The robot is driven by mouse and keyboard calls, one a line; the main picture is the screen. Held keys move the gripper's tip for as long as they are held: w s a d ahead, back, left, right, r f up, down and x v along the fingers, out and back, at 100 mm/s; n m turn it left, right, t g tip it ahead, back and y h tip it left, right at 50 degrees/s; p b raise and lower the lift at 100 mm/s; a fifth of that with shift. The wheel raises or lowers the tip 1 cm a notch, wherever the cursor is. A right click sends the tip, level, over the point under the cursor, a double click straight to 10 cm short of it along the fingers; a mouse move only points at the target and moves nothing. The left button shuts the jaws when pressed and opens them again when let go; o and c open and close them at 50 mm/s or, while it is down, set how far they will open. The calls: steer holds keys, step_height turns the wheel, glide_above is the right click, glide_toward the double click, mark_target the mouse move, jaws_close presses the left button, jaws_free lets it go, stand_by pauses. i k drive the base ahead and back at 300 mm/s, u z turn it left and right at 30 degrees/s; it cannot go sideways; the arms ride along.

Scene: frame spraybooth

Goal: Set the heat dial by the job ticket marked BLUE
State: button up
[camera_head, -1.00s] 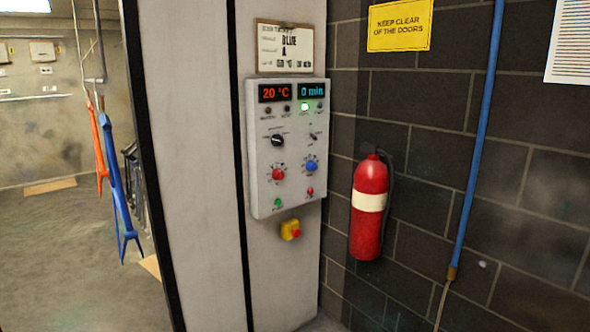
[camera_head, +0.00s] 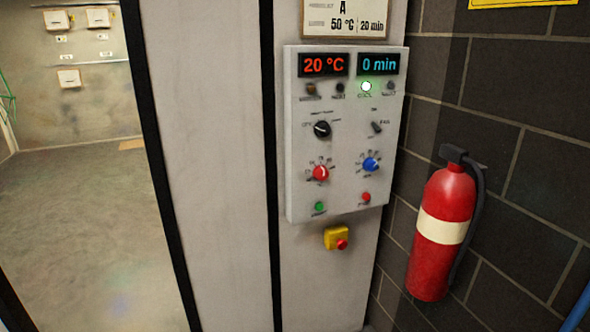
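The grey control panel (camera_head: 345,180) is mounted on the light wall at centre right. Its red display (camera_head: 323,65) reads 20 °C and its blue display (camera_head: 378,64) reads 0 min. A red dial (camera_head: 321,173) sits at lower left and a blue dial (camera_head: 371,164) at lower right, with markings too small to read. Above is a black selector knob (camera_head: 322,129). The job ticket (camera_head: 346,18) above the panel shows A, 50 °C and 20 min; its upper part is cut off. My gripper is not in view.
A small switch (camera_head: 377,127), a green button (camera_head: 319,206) and a red button (camera_head: 366,197) are on the panel. One indicator lamp (camera_head: 366,86) glows. A yellow box with a red button (camera_head: 338,239) sits below. A fire extinguisher (camera_head: 442,230) hangs at right. Open floor (camera_head: 90,220) shows at left.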

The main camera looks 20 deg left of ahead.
mark_target(320, 172)
steer(key=u, duration=0.8)
steer(key=i, duration=0.95)
steer(key=u, duration=1.05)
steer(key=i, duration=0.25)
steer(key=u, duration=0.2)
